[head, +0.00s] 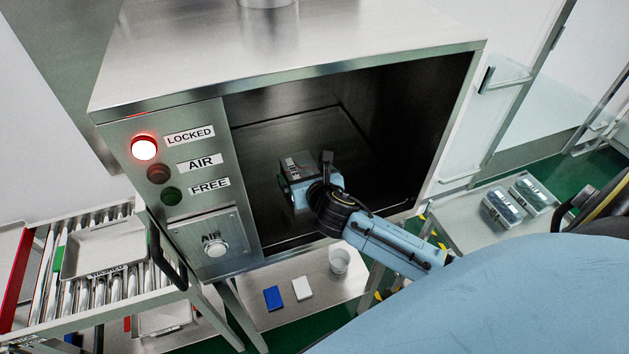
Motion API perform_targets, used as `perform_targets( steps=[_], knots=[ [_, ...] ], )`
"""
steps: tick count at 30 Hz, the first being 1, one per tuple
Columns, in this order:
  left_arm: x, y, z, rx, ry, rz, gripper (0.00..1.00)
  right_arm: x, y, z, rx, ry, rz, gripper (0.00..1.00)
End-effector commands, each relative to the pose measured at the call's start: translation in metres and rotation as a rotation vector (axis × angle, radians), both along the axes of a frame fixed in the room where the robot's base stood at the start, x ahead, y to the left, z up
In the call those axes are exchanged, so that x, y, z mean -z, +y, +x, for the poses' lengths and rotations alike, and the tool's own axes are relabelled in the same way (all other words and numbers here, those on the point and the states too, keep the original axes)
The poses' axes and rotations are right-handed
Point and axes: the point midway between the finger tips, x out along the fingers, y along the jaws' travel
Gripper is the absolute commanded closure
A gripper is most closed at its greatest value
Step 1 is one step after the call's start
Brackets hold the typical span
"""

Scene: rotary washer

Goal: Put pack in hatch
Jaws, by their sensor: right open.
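The hatch (290,125) is a steel box with a dark open chamber. A silvery pack (296,163) with a dark label is inside the chamber, on or just above its floor. My right gripper (300,180) reaches in through the opening, right at the pack, and is open. Its fingers are partly hidden by the wrist, so contact with the pack cannot be told. Two more wrapped packs, one (503,208) and another (530,195), lie on a steel table at the right. My left gripper does not show.
The panel left of the opening has a lit red LOCKED lamp (144,148), unlit AIR and FREE lamps, and an AIR button (215,248). A tray (105,250) sits on a roller conveyor at left. A cup (339,261) and blue and white blocks lie on a lower shelf.

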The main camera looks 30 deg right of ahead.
Motion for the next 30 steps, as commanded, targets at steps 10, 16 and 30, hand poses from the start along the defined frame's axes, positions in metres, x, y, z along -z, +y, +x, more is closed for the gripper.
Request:
perform_targets(
  steps=[10,16,30],
  knots=[
    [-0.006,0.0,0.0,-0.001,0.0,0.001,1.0,-0.026,0.015,-0.063,-0.002,0.001,0.0,0.05],
    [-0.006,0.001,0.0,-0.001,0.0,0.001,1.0,-0.037,0.021,-0.088,0.0,0.0,-0.001,0.05],
    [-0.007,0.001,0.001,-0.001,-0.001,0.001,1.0,-0.041,0.023,-0.096,0.002,-0.001,0.002,0.05]
  ],
)
